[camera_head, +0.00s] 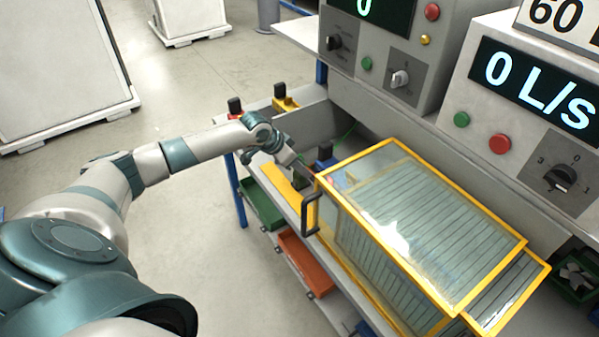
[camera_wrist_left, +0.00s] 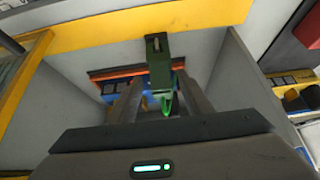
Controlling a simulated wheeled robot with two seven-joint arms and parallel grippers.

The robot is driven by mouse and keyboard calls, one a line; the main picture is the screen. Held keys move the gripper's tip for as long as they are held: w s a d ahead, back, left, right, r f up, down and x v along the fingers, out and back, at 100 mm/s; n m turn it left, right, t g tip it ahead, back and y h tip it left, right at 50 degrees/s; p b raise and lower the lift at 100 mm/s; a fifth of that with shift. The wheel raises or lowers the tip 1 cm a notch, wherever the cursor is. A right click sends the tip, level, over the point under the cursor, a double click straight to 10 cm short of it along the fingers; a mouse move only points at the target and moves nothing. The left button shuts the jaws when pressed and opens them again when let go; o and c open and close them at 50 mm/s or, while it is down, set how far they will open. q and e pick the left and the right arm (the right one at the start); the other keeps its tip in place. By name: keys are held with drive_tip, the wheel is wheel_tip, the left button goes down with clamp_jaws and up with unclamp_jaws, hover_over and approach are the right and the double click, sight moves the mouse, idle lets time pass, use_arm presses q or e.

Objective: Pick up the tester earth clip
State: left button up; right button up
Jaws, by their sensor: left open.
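A dark green clip (camera_wrist_left: 159,62), which looks like the tester earth clip, stands upright near the centre of the left wrist view, with a brighter green part at its lower end. My left gripper (camera_wrist_left: 160,88) is open, with one finger on each side of the clip. I cannot tell whether either finger touches it. In the head view my left gripper (camera_head: 304,166) reaches over the bench's left end, beside the yellow-framed clear cover. The clip is hard to make out there. My right gripper is in neither view.
The yellow-framed clear cover (camera_head: 430,225) with a black handle (camera_head: 309,212) stands close right of my gripper. Grey instrument panels (camera_head: 375,60) line the back. A green bin (camera_head: 262,203) and an orange bin (camera_head: 304,262) sit below the bench edge.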

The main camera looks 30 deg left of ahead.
use_arm(q)
drive_tip(key=shift+w+d+f+p, duration=0.15)
drive_tip(key=shift+w+f+p, duration=0.05)
drive_tip(key=shift+w+p, duration=0.1)
drive_tip(key=p+x, duration=0.1)
drive_tip(key=x, duration=0.1)
drive_tip(key=shift+w+f, duration=0.25)
drive_tip(key=shift+w+d+f, duration=0.1)
drive_tip(key=shift+w+f, duration=0.15)
drive_tip(key=shift+f, duration=0.25)
drive_tip(key=shift+c, duration=0.3)
drive_tip(key=c, duration=0.9)
